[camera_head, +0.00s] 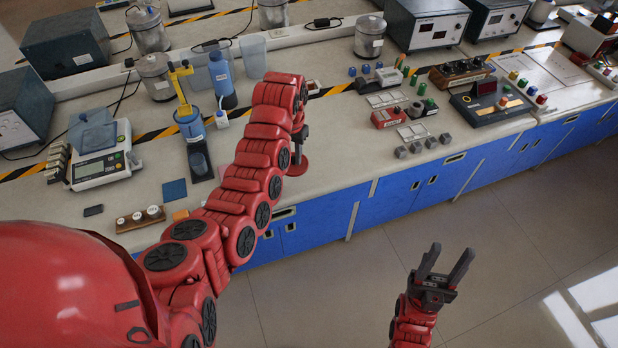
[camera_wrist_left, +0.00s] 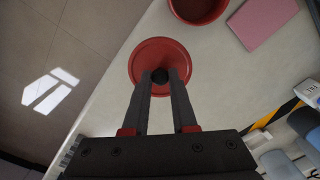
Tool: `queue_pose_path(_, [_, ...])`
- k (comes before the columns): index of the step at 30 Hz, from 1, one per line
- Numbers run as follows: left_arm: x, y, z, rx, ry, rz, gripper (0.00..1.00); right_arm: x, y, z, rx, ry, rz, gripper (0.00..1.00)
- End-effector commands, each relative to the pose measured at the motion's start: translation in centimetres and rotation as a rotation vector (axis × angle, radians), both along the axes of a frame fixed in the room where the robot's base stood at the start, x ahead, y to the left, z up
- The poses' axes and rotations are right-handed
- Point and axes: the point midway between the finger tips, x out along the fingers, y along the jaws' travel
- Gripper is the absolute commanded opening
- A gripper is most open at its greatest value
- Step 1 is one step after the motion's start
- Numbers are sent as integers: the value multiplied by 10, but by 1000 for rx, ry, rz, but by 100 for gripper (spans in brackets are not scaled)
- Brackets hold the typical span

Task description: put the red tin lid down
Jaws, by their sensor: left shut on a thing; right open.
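The red tin lid (camera_head: 297,168) is a round disc with a dark knob, near the front edge of the bench top (camera_head: 345,150). My left gripper (camera_head: 300,148) is shut on the knob, with the lid below its fingers. In the left wrist view the lid (camera_wrist_left: 145,52) sits at the fingertips and overlaps the bench's front edge. I cannot tell whether it touches the bench top. My right gripper (camera_head: 446,264) is open and empty over the floor, in front of the blue cabinets.
In the left wrist view an open red round container (camera_wrist_left: 198,8) and a pink pad (camera_wrist_left: 262,22) are near the lid. Several small grey cubes (camera_head: 416,148) stand to the right on the bench. Bare bench top lies between the lid and the cubes.

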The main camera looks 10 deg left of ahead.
Motion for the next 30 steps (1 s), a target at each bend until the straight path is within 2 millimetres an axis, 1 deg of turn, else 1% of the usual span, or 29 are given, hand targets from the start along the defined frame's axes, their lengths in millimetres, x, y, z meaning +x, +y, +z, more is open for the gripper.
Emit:
queue_pose_path(3, [-2, 0, -20, 0, 7, -1, 0, 0, 0, 13, 0, 0, 0, 50])
queue_pose_path(6, [0, -1, -36, 1, 3, -2, 0, 0, 0, 16, 0, 0, 0, 50])
queue_pose_path(14, [-1, -1, -56, 2, 5, -2, 0, 0, 0, 21, 0, 0, 0, 50])
queue_pose_path(18, [-1, -1, -71, 1, 7, -3, 0, 0, 0, 24, 0, 0, 0, 50])
queue_pose_path(21, [-1, -1, -78, 1, 4, -2, 0, 0, 0, 25, 0, 0, 0, 50])
queue_pose_path(30, [-1, -1, -80, 0, 1, -2, 0, 0, 0, 22, 0, 0, 0, 50])
